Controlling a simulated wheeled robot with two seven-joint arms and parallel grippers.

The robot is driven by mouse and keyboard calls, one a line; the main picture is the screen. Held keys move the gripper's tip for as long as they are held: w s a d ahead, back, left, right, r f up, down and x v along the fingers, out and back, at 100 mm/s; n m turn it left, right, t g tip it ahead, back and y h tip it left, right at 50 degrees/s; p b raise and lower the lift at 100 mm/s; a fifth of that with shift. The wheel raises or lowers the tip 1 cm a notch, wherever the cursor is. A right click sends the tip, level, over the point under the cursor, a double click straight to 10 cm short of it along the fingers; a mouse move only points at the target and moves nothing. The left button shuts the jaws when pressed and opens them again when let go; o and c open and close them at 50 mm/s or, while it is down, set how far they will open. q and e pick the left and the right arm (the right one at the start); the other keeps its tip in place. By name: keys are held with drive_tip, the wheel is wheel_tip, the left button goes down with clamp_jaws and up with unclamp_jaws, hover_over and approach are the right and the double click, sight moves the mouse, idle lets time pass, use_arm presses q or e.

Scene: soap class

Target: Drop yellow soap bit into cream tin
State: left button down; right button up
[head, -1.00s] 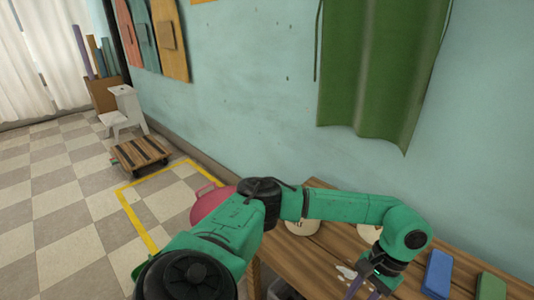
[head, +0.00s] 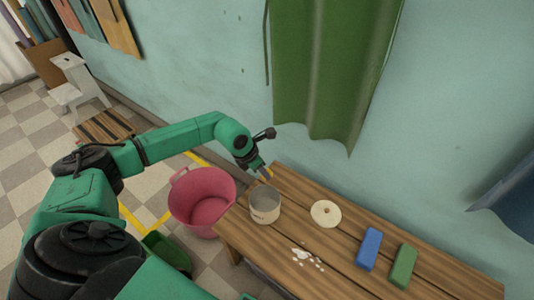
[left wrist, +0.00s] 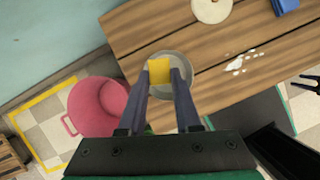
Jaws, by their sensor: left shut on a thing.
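The cream tin (head: 265,212) stands open at the left end of the wooden bench. My left gripper (head: 265,172) is above its far rim. In the left wrist view, my left gripper (left wrist: 161,72) is shut on the yellow soap bit (left wrist: 159,69), which appears over the tin's opening (left wrist: 184,57). The soap bit is held between the fingertips; its height over the tin is hard to judge. I cannot make the bit out in the head view. A dark pronged shape (left wrist: 307,83) at the right edge of the left wrist view may be my right gripper.
A round cream lid (head: 326,213), a blue block (head: 369,249) and a green block (head: 403,266) lie on the bench (head: 290,232). White bits (head: 306,258) lie near its front. A pink tub (head: 205,200) and a green bin (head: 166,251) stand on the floor left of the bench.

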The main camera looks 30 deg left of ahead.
use_arm(q)
wheel_tip(320, 180, down, 6)
drive_tip(key=b, duration=0.4)
drive_tip(key=shift+s, duration=0.15)
drive_tip(key=c, duration=0.5)
unclamp_jaws()
drive_tip(key=shift+r, duration=0.1)
drive_tip(key=v, duration=1.4)
drive_tip(key=shift+s+a+r, duration=0.1)
drive_tip(key=shift+s+r, duration=0.05)
drive_tip(key=shift+s, duration=0.05)
